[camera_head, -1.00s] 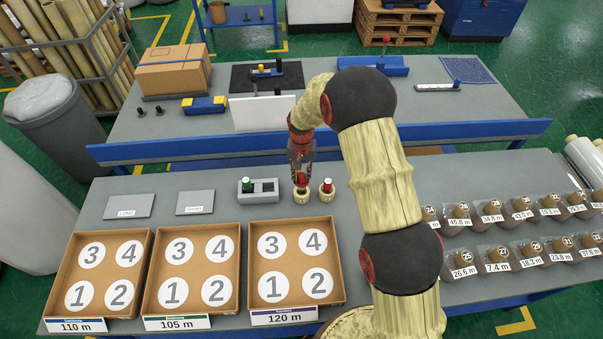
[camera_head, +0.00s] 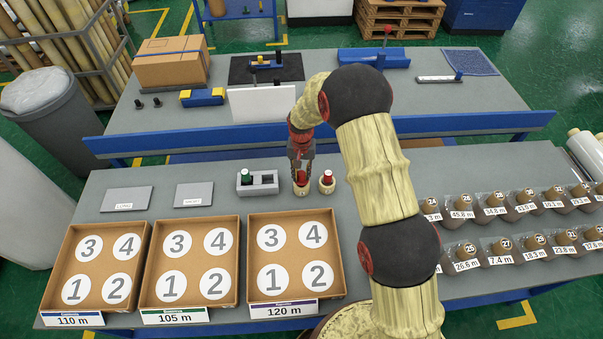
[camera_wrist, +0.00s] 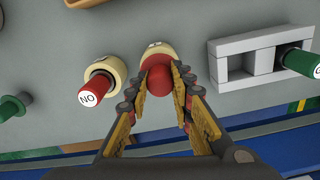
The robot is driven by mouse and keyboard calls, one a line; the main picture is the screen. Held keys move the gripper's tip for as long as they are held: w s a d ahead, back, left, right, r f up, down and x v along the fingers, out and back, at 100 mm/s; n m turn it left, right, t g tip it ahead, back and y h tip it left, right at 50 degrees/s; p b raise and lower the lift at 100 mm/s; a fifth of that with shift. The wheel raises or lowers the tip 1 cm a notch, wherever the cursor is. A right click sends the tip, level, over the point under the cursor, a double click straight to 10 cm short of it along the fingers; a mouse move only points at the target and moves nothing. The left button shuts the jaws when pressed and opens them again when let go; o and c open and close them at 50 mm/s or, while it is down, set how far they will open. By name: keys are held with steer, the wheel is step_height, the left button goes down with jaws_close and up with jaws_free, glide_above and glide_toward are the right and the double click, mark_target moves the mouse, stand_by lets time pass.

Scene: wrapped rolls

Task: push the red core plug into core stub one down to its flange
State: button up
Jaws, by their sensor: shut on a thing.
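The red core plug (camera_wrist: 164,84) is between my gripper's fingers. It stands at the mouth of a cream core stub (camera_wrist: 158,49), which also shows in the head view (camera_head: 301,190). The stub's mark is too small to read, and the fingers hide the plug's flange and the depth of the plug. My gripper (camera_wrist: 163,90) is shut on the plug, and also shows in the head view (camera_head: 301,170). A second cream stub (camera_wrist: 105,69) stands beside it, with a red plug with a white "NO" top (camera_wrist: 92,94) in it.
A grey two-slot holder (camera_head: 258,189) with a green plug (camera_head: 246,177) stands left of the stubs. Numbered trays (camera_head: 292,214) lie in front. Several bagged rolls (camera_head: 497,250) stand at the right. A blue rail (camera_head: 220,143) runs behind.

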steer(key=shift+f+b, duration=0.6)
steer(key=shift+f, duration=0.4)
stand_by(0.7)
steer(key=o, duration=1.1)
steer(key=shift+o, duration=0.2)
step_height(320, 180, up, 12)
steer(key=shift+f, duration=0.1)
